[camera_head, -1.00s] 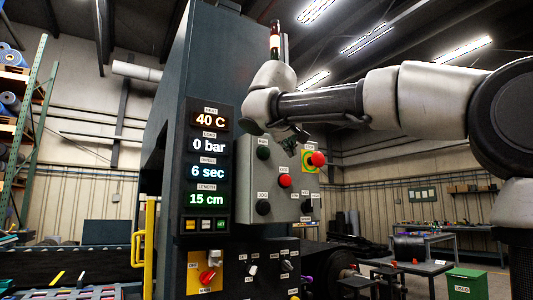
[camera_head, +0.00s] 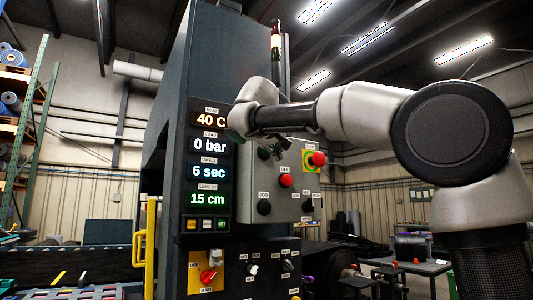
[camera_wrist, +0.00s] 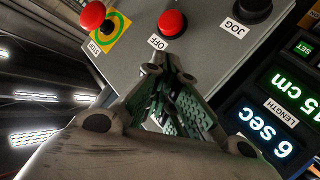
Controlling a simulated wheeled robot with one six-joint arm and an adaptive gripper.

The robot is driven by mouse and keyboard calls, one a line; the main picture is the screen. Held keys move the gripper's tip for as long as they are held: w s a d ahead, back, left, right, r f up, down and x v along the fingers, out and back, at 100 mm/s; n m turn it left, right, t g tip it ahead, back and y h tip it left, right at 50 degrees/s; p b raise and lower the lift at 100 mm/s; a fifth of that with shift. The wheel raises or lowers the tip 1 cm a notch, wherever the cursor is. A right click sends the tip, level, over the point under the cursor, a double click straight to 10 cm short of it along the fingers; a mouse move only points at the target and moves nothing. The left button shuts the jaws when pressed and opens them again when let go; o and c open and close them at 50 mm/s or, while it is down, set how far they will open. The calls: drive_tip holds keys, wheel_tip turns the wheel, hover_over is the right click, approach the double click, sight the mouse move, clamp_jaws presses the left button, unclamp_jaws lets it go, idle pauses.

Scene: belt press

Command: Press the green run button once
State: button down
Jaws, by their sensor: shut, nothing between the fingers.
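The grey control box (camera_head: 295,205) carries round buttons. The green run button is not visible now; my gripper covers its place at the box's upper left. My gripper (camera_head: 272,152) is shut and empty in front of that corner. In the wrist view its closed fingertips (camera_wrist: 168,72) point at the box face just below the red off button (camera_wrist: 172,24). I cannot tell whether the fingertips touch the box or the run button.
A red emergency stop on a yellow-green plate (camera_head: 318,159) sits right of my gripper. The black jog button (camera_head: 264,208) is lower on the box. A display panel (camera_head: 208,165) stands left, and a lower panel (camera_head: 245,280) holds a red switch and knobs.

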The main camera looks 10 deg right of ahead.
drive_tip(key=shift+w+a, duration=0.25)
drive_tip(key=shift+w, duration=0.45)
drive_tip(key=shift+w, duration=0.15)
idle(0.9)
drive_tip(key=shift+w+a, duration=0.15)
drive_tip(key=shift+w, duration=0.15)
drive_tip(key=shift+w+a, duration=0.15)
drive_tip(key=shift+w, duration=0.3)
idle(0.7)
idle(0.3)
drive_tip(key=shift+s+d, duration=0.3)
drive_tip(key=shift+s, duration=0.6)
drive_tip(key=shift+s+d, duration=0.25)
drive_tip(key=shift+s, duration=0.55)
drive_tip(key=shift+s+d, duration=0.3)
drive_tip(key=shift+s, duration=0.5)
drive_tip(key=shift+s+d, duration=0.25)
drive_tip(key=shift+s, duration=0.55)
